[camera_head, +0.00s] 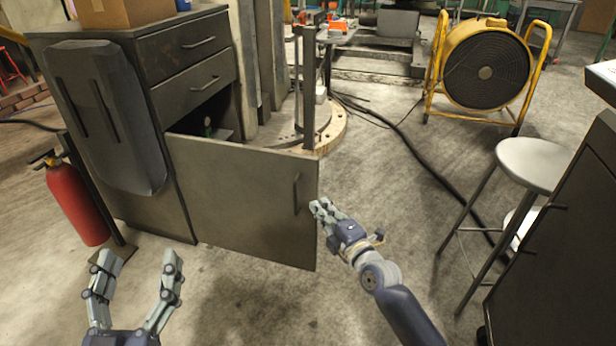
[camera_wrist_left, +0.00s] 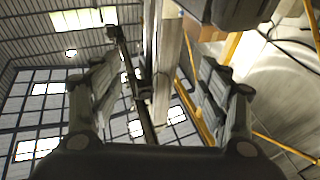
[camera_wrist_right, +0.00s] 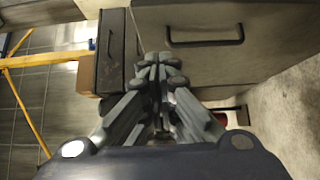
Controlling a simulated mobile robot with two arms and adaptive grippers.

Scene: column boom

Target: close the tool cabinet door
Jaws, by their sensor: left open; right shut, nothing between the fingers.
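The tool cabinet (camera_head: 125,90) stands at the left in the head view, with two drawers above an open lower compartment. Its grey door (camera_head: 235,190) stands swung out toward the right, with a vertical handle (camera_head: 296,194) near its free edge. My right gripper (camera_head: 318,208) is shut and empty, just right of the door's free edge; I cannot tell whether it touches. In the right wrist view its shut fingers (camera_wrist_right: 160,70) are in front of the door, with the handle (camera_wrist_right: 204,42) to the right of them. My left gripper (camera_head: 136,268) is open and empty, in front of the cabinet.
A red fire extinguisher (camera_head: 76,203) stands by the cabinet's left side. A stool (camera_head: 532,163) and a dark cabinet (camera_head: 560,240) are at the right. A yellow-framed fan (camera_head: 486,70) stands at the back right. A black hose (camera_head: 425,165) crosses the floor.

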